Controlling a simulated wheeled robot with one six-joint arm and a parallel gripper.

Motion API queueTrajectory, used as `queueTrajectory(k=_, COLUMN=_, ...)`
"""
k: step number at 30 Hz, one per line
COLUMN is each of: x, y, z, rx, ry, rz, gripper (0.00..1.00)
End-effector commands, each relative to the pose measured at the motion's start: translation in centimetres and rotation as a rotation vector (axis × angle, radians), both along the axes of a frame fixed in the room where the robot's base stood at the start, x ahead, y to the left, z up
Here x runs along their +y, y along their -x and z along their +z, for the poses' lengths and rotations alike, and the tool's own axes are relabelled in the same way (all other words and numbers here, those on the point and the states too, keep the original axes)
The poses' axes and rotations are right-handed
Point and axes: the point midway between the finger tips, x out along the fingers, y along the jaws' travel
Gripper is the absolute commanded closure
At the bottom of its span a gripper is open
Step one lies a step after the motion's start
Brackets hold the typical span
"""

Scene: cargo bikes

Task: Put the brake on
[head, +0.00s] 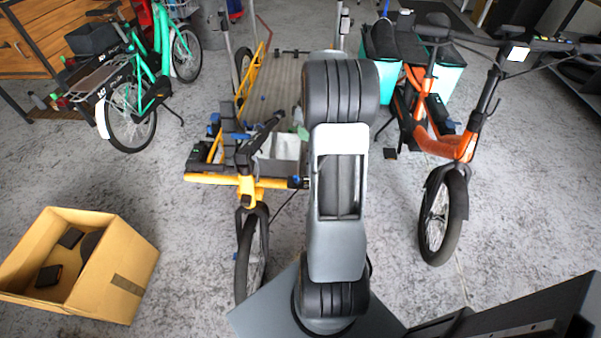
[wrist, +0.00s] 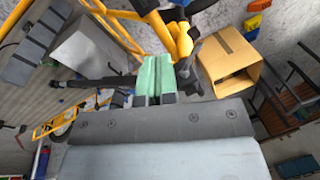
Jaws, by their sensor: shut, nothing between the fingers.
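A yellow cargo bike (head: 248,187) stands in the middle of the head view, its front wheel toward me and its flat load bed (head: 285,80) behind. Its black handlebar (head: 262,140) is partly hidden by my arm. In the wrist view, the yellow frame (wrist: 183,40) is at the top and a black bar (wrist: 100,82) runs left from beside the fingers. My gripper (wrist: 153,78), with pale green fingers, is shut and empty close to these parts. I cannot tell whether it touches them. I cannot make out a brake lever or its position.
An orange bike (head: 458,148) stands at the right and a teal bike (head: 160,65) at the upper left. An open cardboard box (head: 125,265) with dark items lies at the lower left; it also shows in the wrist view (wrist: 228,55). Grey floor is clear between them.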

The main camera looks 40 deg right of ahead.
Motion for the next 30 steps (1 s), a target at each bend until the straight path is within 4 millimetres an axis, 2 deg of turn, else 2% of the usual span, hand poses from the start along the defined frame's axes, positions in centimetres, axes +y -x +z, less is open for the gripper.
queueTrajectory(k=1, x=-1.0, y=0.1, z=-1.1, rx=0.002, ry=-0.014, rz=0.010, gripper=1.00)
queueTrajectory(k=3, x=-1.9, y=0.1, z=-1.8, rx=0.001, ry=-0.028, rz=0.026, gripper=1.00)
queueTrajectory(k=8, x=-2.8, y=0.2, z=-2.5, rx=-0.001, ry=-0.041, rz=0.047, gripper=1.00)
queueTrajectory(k=20, x=-2.7, y=0.2, z=-2.7, rx=-0.001, ry=-0.042, rz=0.049, gripper=1.00)
queueTrajectory(k=25, x=-2.3, y=0.3, z=-4.4, rx=0.001, ry=-0.043, rz=0.048, gripper=1.00)
queueTrajectory(k=30, x=-1.5, y=0.4, z=-7.5, rx=0.001, ry=-0.043, rz=0.049, gripper=1.00)
